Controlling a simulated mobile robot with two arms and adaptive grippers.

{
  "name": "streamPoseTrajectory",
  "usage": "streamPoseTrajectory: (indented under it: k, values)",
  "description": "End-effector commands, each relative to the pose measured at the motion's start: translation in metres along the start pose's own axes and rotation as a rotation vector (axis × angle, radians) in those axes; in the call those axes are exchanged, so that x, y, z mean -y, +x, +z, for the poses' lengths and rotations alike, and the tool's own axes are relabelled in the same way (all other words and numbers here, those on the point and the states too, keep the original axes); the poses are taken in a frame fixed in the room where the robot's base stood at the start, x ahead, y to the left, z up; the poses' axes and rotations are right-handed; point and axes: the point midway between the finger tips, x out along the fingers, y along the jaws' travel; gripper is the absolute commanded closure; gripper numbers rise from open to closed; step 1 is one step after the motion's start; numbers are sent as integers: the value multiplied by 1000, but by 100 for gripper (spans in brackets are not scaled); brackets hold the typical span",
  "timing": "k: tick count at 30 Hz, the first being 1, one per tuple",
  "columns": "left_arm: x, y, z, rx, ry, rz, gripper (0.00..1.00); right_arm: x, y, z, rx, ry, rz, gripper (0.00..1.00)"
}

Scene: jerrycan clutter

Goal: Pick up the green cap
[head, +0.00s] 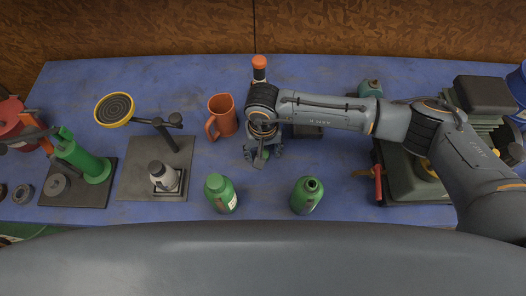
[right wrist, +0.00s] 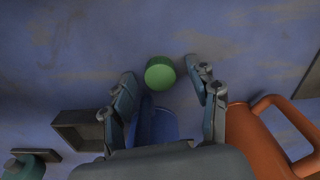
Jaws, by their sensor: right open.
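The green cap (right wrist: 160,73) lies on the blue table, round side up, in the right wrist view. It sits just beyond the fingertips, about midway between them, with no finger touching it. In the head view only a small green part of it (head: 266,155) shows beside my right gripper (head: 262,158). My right gripper, also in the right wrist view (right wrist: 168,85), is open and empty, pointing down at the table. A green bottle (head: 307,196) with an open neck stands at the front. Another green bottle (head: 220,194) left of it has its cap on. My left gripper is not in view.
An orange jug (head: 223,115) stands close to the left of my right gripper. A dark open box (right wrist: 82,130) is on its other side. An orange-capped bottle (head: 259,68) stands behind. A green jerrycan (head: 408,175) is at right; stands fill the left. Table around the cap is clear.

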Motion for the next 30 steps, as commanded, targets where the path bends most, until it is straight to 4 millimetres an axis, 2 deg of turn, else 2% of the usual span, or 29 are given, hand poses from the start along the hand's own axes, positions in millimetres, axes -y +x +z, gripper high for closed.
streamPoseTrajectory:
  k: [2, 3, 8, 9, 12, 22, 26, 30]
  values:
    - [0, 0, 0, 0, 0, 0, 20, 0, 0, 0, 0, 0, 0, 40]
    - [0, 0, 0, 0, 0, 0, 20, 0, 0, 0, 0, 0, 0, 44]
    - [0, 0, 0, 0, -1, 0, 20, 0, 0, 0, 0, 0, 0, 77]
    - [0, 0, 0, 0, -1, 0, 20, 0, 0, 0, 0, 0, 0, 81]
    - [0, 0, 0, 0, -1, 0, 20, 0, 0, 0, 0, 0, 0, 84]
    - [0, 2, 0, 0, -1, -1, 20, 0, -4, 0, -1, 0, -1, 84]
    - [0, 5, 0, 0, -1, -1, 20, 0, -15, -1, -2, 0, -1, 84]
    - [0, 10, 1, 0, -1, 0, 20, 0, -36, -1, -5, -2, -1, 84]
